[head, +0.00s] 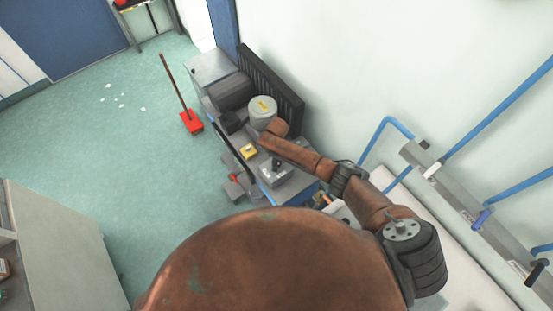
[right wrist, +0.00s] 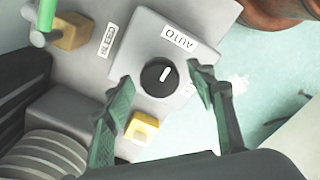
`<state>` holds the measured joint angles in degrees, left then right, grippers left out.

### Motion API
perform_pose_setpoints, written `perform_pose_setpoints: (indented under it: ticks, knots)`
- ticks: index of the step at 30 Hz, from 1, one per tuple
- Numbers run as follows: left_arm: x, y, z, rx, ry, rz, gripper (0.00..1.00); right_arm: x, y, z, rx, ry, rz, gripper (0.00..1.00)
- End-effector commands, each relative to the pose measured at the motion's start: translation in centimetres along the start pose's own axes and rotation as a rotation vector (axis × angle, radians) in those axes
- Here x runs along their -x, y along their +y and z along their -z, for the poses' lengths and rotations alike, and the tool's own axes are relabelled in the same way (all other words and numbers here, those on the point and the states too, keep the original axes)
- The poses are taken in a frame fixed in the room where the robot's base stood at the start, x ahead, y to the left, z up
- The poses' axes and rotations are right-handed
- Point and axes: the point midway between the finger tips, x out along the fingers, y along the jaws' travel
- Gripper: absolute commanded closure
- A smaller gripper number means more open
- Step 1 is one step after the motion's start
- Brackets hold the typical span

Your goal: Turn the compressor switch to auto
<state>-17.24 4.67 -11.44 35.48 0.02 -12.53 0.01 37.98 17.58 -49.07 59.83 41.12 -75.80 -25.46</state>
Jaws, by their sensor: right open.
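The compressor switch is a round black knob (right wrist: 157,80) with a white mark, set on a grey box (right wrist: 140,50) in the right wrist view. My right gripper (right wrist: 161,81) is open, with one green finger on each side of the knob. I cannot tell whether either finger touches it. The right finger partly hides another small label. In the head view my right arm reaches over the compressor (head: 232,93), and the knob is hard to make out. My left gripper is not in view.
A yellow block (right wrist: 142,127) and a green-handled part (right wrist: 45,15) lie near the switch box. A wall stands close behind the compressor. Blue pipes (head: 390,120) run along the right.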

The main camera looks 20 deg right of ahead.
Motion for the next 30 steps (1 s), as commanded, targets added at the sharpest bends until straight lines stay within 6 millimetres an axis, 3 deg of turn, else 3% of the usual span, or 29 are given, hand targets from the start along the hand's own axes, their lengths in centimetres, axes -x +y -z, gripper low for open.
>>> perform_pose_setpoints:
  ticks: [5, 18, 24, 30]
  knots:
    - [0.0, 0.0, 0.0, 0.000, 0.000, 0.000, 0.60, 1.7, 0.1, 0.1, 0.001, 0.003, -0.001, 0.49]
    - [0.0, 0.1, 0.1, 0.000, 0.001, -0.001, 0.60, 10.2, 0.1, 0.0, 0.000, 0.002, -0.001, 0.49]
    - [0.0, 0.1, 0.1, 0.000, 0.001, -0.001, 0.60, 11.8, 0.0, 0.0, -0.001, 0.001, -0.001, 0.49]
    - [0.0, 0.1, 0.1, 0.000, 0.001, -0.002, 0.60, 11.9, 0.0, -0.1, -0.001, 0.000, 0.000, 0.49]
